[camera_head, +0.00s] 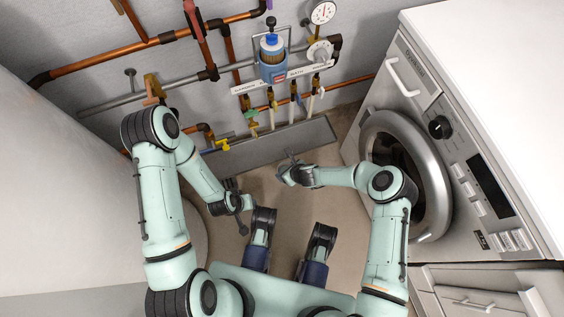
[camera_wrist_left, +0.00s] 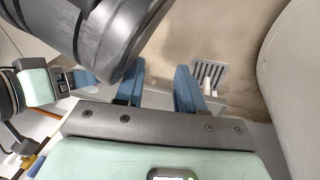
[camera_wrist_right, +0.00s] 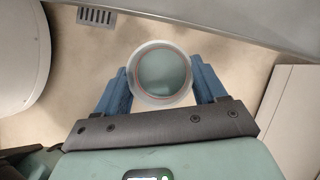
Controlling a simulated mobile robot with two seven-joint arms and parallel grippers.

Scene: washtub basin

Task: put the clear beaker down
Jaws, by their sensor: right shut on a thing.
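The clear beaker (camera_wrist_right: 164,76) shows from above in the right wrist view as a round rim with a grey-green inside. It sits between the two blue fingers of my right gripper (camera_wrist_right: 163,90), which is shut on it. In the head view my right gripper (camera_head: 287,173) is over the floor in front of the grey trough, and the beaker cannot be made out clearly there. My left gripper (camera_head: 242,207) is to the left of it and lower in the picture. In the left wrist view my left gripper (camera_wrist_left: 158,85) has its fingers apart with nothing between them.
The long grey trough (camera_head: 230,160) runs along the wall under pipes and valves. A washing machine (camera_head: 440,130) stands on the right, with a drawer cabinet (camera_head: 470,303) below it. A large pale rounded body (camera_head: 60,190) fills the left. A floor drain (camera_wrist_right: 97,16) shows in the right wrist view.

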